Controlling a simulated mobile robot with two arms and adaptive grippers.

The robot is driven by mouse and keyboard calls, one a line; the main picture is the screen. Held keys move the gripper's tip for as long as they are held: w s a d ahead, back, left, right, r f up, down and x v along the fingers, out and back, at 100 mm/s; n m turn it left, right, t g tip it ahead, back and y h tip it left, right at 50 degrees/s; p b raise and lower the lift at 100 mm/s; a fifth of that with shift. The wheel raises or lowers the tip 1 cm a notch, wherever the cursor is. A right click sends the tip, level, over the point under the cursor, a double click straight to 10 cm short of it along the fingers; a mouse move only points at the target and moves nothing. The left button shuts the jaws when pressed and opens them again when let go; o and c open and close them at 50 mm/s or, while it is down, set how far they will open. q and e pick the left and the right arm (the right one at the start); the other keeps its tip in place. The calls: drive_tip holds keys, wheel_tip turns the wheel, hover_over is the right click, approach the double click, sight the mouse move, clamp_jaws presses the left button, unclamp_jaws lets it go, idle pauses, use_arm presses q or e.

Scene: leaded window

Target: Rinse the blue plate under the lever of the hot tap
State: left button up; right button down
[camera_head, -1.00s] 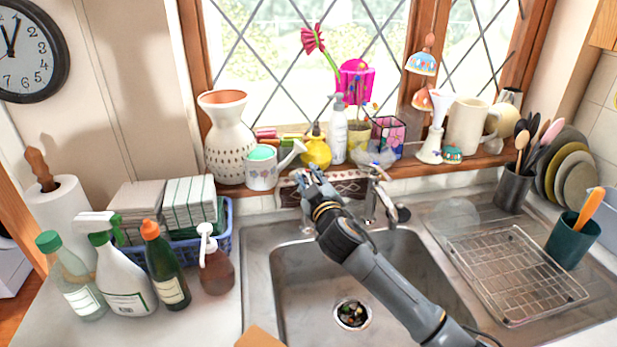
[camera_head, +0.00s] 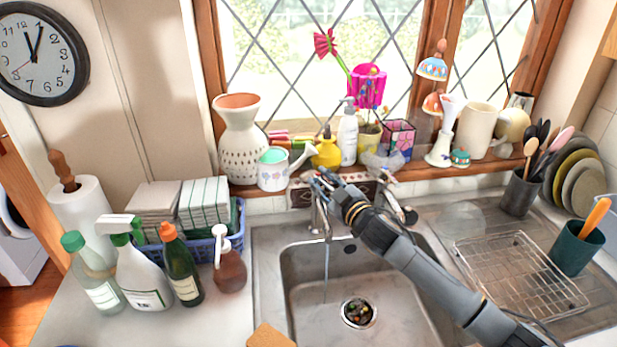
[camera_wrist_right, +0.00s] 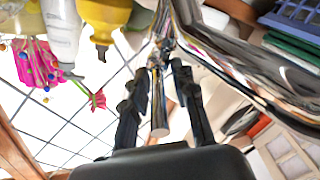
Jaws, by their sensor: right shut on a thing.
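My right gripper (camera_head: 322,182) reaches over the sink to the top of the left tap (camera_head: 318,212). In the right wrist view its fingers (camera_wrist_right: 160,72) are on both sides of a chrome lever (camera_wrist_right: 158,108), shut on it. A thin stream of water (camera_head: 326,272) falls from this tap into the sink (camera_head: 390,275). The blue plate is not clearly in view; only a small blue sliver (camera_head: 68,345) shows at the bottom left edge, too little to identify. My left gripper is not in view.
A second tap lever (camera_head: 408,215) is to the right, behind my arm. A wire rack (camera_head: 520,275) stands on the drainer. Spray bottle (camera_head: 140,275), soap dispenser (camera_head: 230,268) and a blue basket (camera_head: 200,248) are left of the sink. A sponge (camera_head: 270,337) lies at its front.

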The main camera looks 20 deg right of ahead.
drive_tip(key=shift+r, duration=0.1)
drive_tip(key=c, duration=1.4)
unclamp_jaws()
drive_tip(key=shift+d, duration=0.15)
drive_tip(key=v, duration=1.2)
drive_tip(key=c, duration=0.5)
